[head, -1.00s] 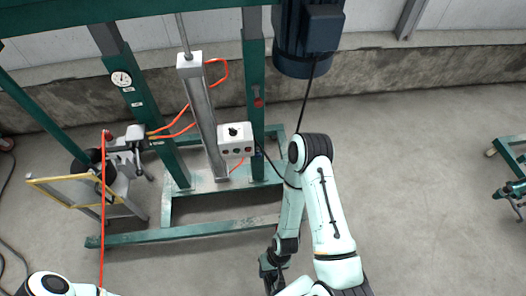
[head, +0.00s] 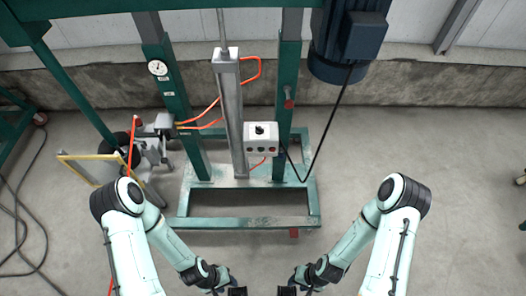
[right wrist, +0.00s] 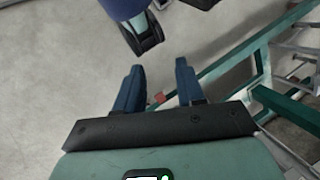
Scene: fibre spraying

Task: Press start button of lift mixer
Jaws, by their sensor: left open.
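The lift mixer is a green frame (head: 178,98) with a grey vertical cylinder (head: 233,120) and a dark blue motor (head: 350,42) at the top right. A small white control box (head: 262,131) is on it, with a black knob on top and several small buttons on its front face. Which button is start is too small to tell. My left gripper (head: 238,290) is at the bottom edge, below the box and apart from it. My right gripper (head: 287,290) is beside it, also apart from the box. In the right wrist view its fingers (right wrist: 158,88) are spread and empty.
Orange hoses (head: 200,113) and a black cable (head: 334,120) run by the frame. A yellow-railed cart (head: 90,157) stands at left. The frame's green base (head: 250,223) lies between my grippers and the box. The floor (head: 450,150) at right is clear.

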